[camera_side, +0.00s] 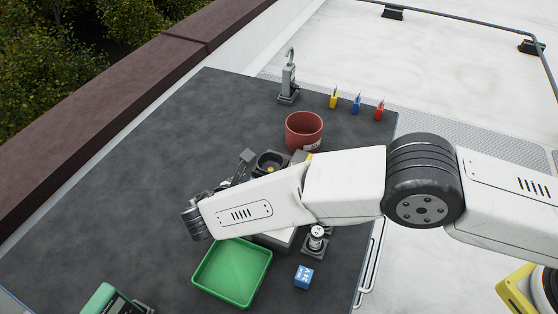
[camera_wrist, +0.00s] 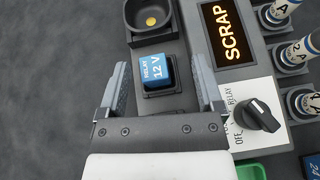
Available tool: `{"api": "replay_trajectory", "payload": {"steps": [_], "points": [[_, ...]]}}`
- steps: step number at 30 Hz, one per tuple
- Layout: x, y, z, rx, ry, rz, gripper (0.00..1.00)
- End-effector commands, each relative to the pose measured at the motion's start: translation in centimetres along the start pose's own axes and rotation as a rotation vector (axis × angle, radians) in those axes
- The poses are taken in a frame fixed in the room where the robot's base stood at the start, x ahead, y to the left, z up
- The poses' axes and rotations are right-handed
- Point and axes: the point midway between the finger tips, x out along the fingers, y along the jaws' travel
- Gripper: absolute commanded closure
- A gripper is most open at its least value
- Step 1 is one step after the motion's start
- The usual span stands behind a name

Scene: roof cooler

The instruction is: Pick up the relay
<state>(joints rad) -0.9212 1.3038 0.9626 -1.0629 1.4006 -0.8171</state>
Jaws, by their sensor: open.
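In the wrist view, the relay (camera_wrist: 157,70) is a blue block with a white top label reading "RELAY 12 V". It sits in a square dark socket (camera_wrist: 162,93). My gripper (camera_wrist: 160,62) is open, with one finger to the left of the relay and one to the right. Gaps show between the relay and both fingers. I cannot tell how far above it the fingertips are. In the side view, my arm hides the relay. Another blue block (camera_side: 304,277), marked 24, lies on the dark table near the green tray (camera_side: 232,270).
A lit SCRAP display (camera_wrist: 226,33) and a dark rotary knob (camera_wrist: 257,115) are right of the socket. A dark round cup (camera_wrist: 151,14) is beyond it. Several upright cylinders stand further right. A red pot (camera_side: 303,131) stands behind my arm. The table's left side is mostly clear.

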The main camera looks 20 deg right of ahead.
Motion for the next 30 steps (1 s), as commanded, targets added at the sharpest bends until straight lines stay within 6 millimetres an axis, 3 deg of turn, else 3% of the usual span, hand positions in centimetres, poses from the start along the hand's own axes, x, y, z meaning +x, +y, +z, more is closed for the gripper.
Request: {"api": "replay_trajectory", "payload": {"steps": [3, 12, 30], "points": [[-1.5, 0.5, -1.5, -0.047, -0.056, 0.038, 0.15], [-2.7, 0.8, -2.3, -0.081, -0.105, 0.065, 0.15], [0.0, 1.0, -2.0, -0.081, -0.103, 0.064, 0.15]]}}
